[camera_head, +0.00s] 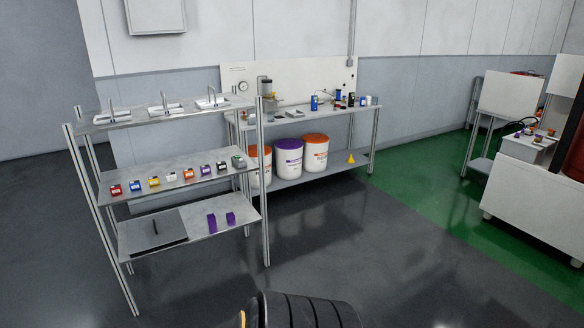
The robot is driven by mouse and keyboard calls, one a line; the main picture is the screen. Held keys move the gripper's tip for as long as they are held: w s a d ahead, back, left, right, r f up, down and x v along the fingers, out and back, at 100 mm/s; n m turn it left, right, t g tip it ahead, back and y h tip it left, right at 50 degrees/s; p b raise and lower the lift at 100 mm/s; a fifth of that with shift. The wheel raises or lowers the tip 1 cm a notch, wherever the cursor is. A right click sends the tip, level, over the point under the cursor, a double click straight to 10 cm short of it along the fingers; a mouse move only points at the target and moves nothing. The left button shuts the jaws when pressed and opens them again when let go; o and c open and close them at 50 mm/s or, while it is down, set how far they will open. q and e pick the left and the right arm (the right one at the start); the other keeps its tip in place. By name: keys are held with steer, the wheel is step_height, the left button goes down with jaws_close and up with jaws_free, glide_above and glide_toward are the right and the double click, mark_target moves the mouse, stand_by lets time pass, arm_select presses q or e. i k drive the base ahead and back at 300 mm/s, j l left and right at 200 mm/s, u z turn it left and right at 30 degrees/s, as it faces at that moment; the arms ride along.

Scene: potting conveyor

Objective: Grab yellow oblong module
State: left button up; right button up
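A small yellow module (154,182) sits on the middle shelf (165,194) of the metal rack at the left. It is in a row of similar small modules, between a blue one (135,186) on its left and a white one (172,177) on its right. It is too small to make out its exact shape. Neither of my grippers can be made out in the head view. A dark ribbed part shows at the bottom edge; I cannot tell what it belongs to.
The rack's lower shelf (197,232) holds a dark flat panel and two purple items. Behind it, a workbench (330,112) carries tools, with white buckets (315,160) beneath. A white machine (520,195) stands at the right. The grey floor (350,240) before the rack is clear.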

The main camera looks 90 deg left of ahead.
mark_target(152, 181)
steer(key=u, duration=3.75)
steer(key=i+j+z, duration=0.1)
steer(key=i+j, duration=0.2)
steer(key=i, duration=0.25)
